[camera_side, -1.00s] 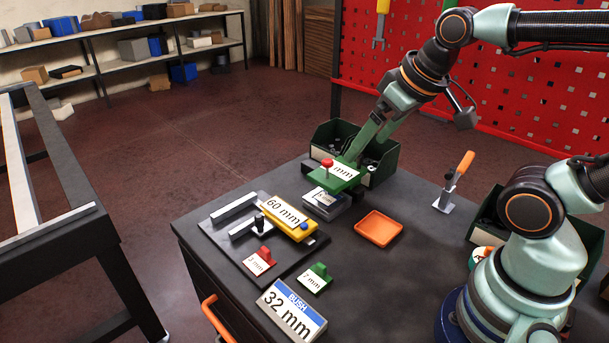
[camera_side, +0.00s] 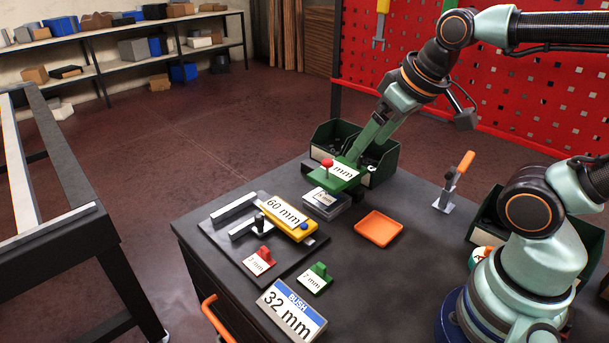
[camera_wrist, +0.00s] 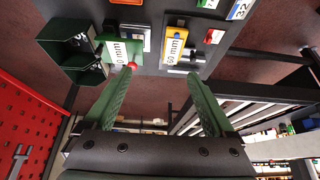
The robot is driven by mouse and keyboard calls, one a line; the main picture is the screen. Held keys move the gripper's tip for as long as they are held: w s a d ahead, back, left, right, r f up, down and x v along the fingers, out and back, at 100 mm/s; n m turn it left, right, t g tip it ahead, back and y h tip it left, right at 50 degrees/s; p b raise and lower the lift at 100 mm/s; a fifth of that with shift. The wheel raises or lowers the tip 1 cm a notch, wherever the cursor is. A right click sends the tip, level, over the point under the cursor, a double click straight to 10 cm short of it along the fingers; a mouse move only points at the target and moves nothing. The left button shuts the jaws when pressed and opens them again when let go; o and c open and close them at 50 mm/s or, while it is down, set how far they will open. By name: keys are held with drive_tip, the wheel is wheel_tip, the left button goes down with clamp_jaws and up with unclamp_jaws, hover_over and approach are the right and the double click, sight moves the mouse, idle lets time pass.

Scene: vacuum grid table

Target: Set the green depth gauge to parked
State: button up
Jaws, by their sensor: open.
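The green depth gauge (camera_side: 335,178) has a white label ending in "mm" and a red knob (camera_side: 327,163). It sits over a grey block (camera_side: 323,203) in front of the dark green bins. In the wrist view the green gauge (camera_wrist: 107,46) shows at upper left, with its red knob (camera_wrist: 132,66) by the left fingertip. My gripper (camera_wrist: 162,80) is open, with nothing between its fingers.
A yellow 60 mm gauge (camera_side: 284,215) lies on a dark plate with grey bars. Small red (camera_side: 261,260) and green (camera_side: 317,277) tagged pieces, a 32 mm block (camera_side: 291,312) and an orange tray (camera_side: 379,229) are nearby. An orange-handled clamp (camera_side: 456,180) stands at right.

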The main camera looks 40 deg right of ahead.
drive_tip(key=shift+w+d+r, duration=0.1)
drive_tip(key=shift+w, duration=0.05)
drive_tip(key=c, duration=0.4)
drive_tip(key=m+g, duration=0.6)
drive_tip(key=m, duration=0.3)
hover_over(338, 174)
drive_tip(key=s+d, duration=0.2)
drive_tip(key=d, duration=0.4)
wheel_tip(338, 174, down, 4)
wheel_tip(338, 174, down, 12)
drive_tip(key=shift+a+r, duration=0.1)
drive_tip(key=shift+r, duration=0.1)
clamp_jaws()
